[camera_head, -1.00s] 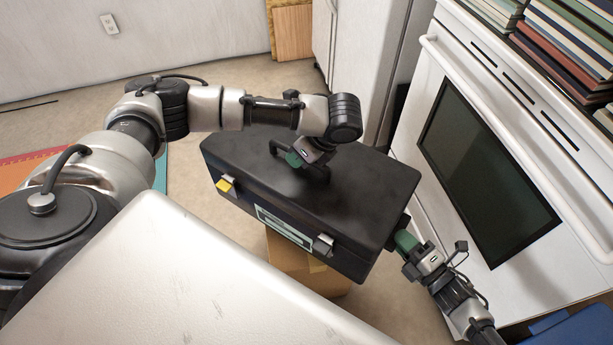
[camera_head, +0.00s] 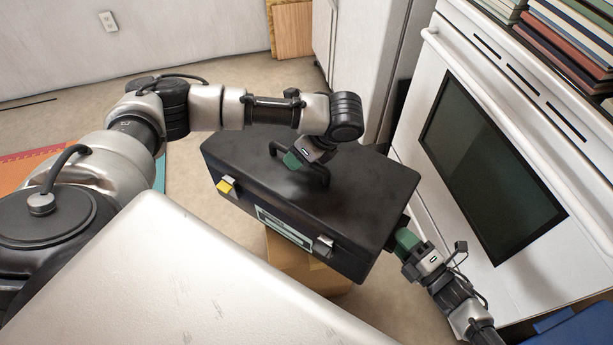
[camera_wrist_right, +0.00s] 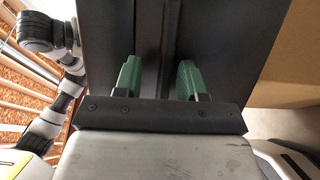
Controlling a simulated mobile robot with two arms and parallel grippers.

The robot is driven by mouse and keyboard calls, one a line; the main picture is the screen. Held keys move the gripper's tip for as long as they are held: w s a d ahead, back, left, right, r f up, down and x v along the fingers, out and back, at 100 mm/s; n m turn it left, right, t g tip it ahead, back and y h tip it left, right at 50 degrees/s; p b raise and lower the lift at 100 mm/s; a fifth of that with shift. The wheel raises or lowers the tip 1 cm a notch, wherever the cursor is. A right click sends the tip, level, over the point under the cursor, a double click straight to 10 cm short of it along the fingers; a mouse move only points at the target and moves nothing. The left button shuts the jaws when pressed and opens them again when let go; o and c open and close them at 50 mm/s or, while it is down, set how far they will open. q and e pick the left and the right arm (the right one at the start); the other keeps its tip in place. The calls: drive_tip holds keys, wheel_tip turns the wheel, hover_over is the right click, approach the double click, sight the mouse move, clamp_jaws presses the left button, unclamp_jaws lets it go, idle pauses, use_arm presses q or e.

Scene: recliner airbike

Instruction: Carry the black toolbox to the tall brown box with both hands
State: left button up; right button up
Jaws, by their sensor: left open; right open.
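The black toolbox (camera_head: 320,195) sits on top of a brown cardboard box (camera_head: 295,268) in the middle of the head view, its latches facing me. My left gripper (camera_head: 302,158) is at the handle on the lid; its jaws are open, with the fingers partly hidden by the wrist. My right gripper (camera_head: 405,240) is at the toolbox's right end. In the right wrist view, its two green fingers (camera_wrist_right: 160,80) stand apart against the dark toolbox side (camera_wrist_right: 150,35). I cannot tell whether they touch it. Part of the brown box (camera_wrist_right: 290,65) shows at right there.
A white oven (camera_head: 490,170) stands close on the right, with books (camera_head: 570,50) on top. A white cabinet (camera_head: 365,60) is behind the toolbox. Wooden boards (camera_head: 292,30) lean at the back wall. The floor (camera_head: 235,90) behind the left arm is clear.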

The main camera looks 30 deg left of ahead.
use_arm(q)
drive_tip(key=v, duration=1.1)
drive_tip(key=shift+d+r, duration=0.25)
use_arm(e)
drive_tip(key=v, duration=1.2)
drive_tip(key=shift+w, duration=0.1)
